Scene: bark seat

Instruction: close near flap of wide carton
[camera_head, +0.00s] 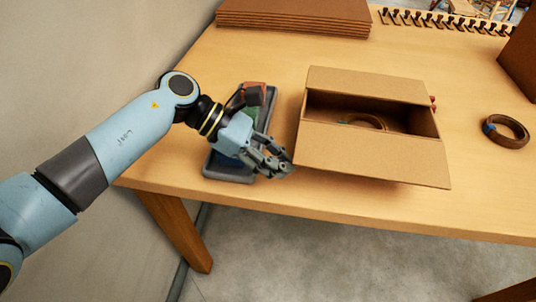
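The wide carton (423,120) is an open brown cardboard box on the table, right of the middle. Its near flap (372,156) is folded outward and slopes toward me. Its far flap (366,83) is also open, leaning away behind the opening. A roll of brown tape (368,121) shows inside. My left gripper (286,165) is just left of the near flap's lower left corner; whether it touches the flap is unclear. Its fingertips look close together, and I see nothing between them.
A grey tray (229,174) with coloured items lies under my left gripper. A tape roll (506,131) lies at the right. Stacked flat cardboard (294,18) and a dark rack with pegs (445,20) are at the back. A brown box (521,58) stands far right.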

